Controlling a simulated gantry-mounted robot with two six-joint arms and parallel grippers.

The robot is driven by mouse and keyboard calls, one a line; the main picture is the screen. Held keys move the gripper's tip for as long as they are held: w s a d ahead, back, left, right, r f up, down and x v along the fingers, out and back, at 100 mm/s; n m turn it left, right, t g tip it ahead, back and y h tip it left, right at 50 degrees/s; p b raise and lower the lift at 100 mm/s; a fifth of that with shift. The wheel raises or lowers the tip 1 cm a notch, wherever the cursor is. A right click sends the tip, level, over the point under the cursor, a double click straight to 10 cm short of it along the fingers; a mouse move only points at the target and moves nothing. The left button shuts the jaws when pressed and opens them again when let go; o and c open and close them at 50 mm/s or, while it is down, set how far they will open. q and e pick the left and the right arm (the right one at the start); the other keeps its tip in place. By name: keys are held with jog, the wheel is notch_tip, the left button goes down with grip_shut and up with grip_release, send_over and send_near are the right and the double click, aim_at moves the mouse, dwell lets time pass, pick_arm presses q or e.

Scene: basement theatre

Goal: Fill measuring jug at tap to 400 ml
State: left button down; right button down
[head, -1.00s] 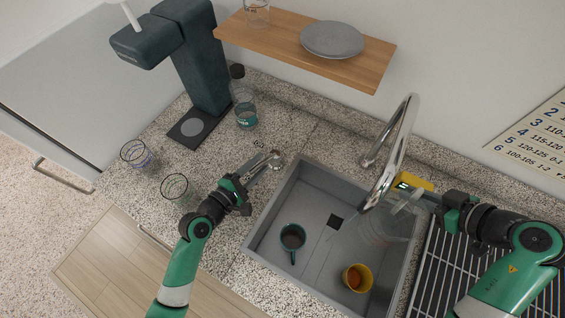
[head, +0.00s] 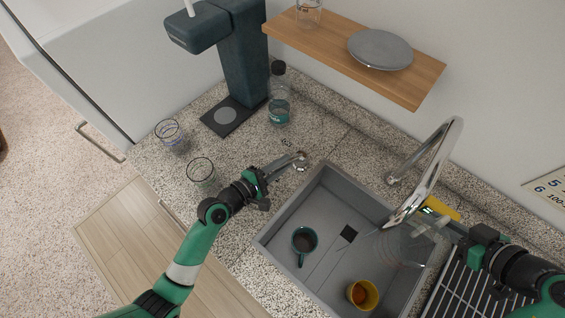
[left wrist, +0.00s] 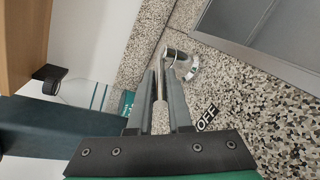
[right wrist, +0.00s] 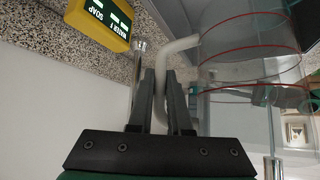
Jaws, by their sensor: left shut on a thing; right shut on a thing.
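The clear measuring jug (head: 402,247) hangs over the right part of the sink, below the end of the chrome tap (head: 440,168). My right gripper (head: 430,212) is shut on its handle (right wrist: 162,75). In the right wrist view the jug (right wrist: 250,45) shows red lines around its clear wall. I cannot tell a water level or a stream. My left gripper (head: 280,170) is shut on the chrome tap lever (head: 301,160), left of the sink. The lever (left wrist: 160,85) lies between the fingers in the left wrist view, near the counter label OFF (left wrist: 207,118).
The grey sink (head: 330,268) holds a teal mug (head: 304,240) and a yellow mug (head: 363,294). Two glasses (head: 200,171), a bottle (head: 279,95) and a dark machine (head: 240,60) stand left. A wooden shelf (head: 410,82) overhangs the counter.

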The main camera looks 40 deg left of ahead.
dwell(0.6)
pick_arm(q)
jog(key=shift+a+f+m+h, duration=0.2)
jog(key=shift+a+m+h, duration=0.1)
jog(key=shift+h, duration=0.1)
jog(key=shift+w+a+r+m+g+h, duration=0.2)
jog(key=shift+m+g+h, duration=0.2)
jog(key=shift+m+h, duration=0.15)
jog(key=c, duration=0.8)
grip_release()
jog(key=shift+d, duration=0.1)
jog(key=shift+c, duration=0.2)
jog(key=v, duration=0.7)
jog(key=shift+s, duration=0.25)
